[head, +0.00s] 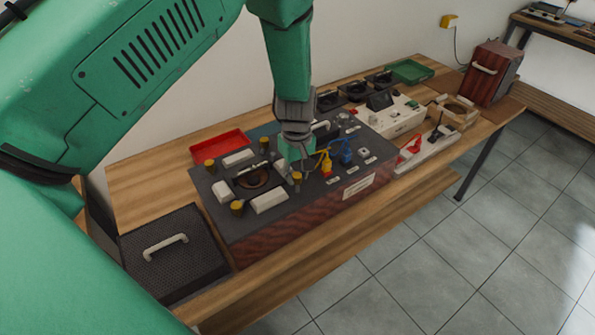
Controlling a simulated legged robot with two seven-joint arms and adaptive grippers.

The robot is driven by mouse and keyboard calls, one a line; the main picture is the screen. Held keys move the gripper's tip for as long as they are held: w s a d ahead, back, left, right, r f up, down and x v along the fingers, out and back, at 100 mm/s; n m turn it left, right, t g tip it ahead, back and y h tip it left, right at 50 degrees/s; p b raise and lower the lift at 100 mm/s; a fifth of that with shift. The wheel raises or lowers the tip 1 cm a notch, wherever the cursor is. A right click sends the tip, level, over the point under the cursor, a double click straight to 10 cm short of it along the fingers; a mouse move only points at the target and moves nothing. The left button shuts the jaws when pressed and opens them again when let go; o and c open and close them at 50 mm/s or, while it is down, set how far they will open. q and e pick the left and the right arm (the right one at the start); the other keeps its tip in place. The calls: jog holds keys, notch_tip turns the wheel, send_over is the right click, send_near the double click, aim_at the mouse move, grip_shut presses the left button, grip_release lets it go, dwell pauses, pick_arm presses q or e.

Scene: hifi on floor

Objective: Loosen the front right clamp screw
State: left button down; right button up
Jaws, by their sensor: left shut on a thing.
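A dark-topped box with wood sides (345,202) stands on the workbench. Around a round dark opening (253,178) on its top are several yellow-capped clamp screws: back left (210,164), back right (264,143), front left (237,207) and front right (297,178). My left gripper (298,164) points down over the front right clamp screw, its fingers shut at it. The fingers hide part of the screw, and its turn cannot be told. My right gripper is out of view.
White blocks (270,200) flank the opening. Yellow (326,164) and blue (346,151) parts stand right of my left gripper. A dark lid with a handle (172,258) lies at left, a red tray (220,145) behind. White devices (392,117) stand at right.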

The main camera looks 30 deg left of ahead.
aim_at(297, 173)
pick_arm(q)
jog(key=shift+w+r+n, duration=0.1)
jog(key=shift+w+n, duration=0.05)
jog(key=shift+n, duration=0.45)
jog(key=c, duration=1.5)
grip_release()
jog(key=shift+o, duration=0.9)
jog(key=shift+r, duration=0.2)
notch_tip(297, 173, up, 11)
jog(key=shift+r, duration=0.15)
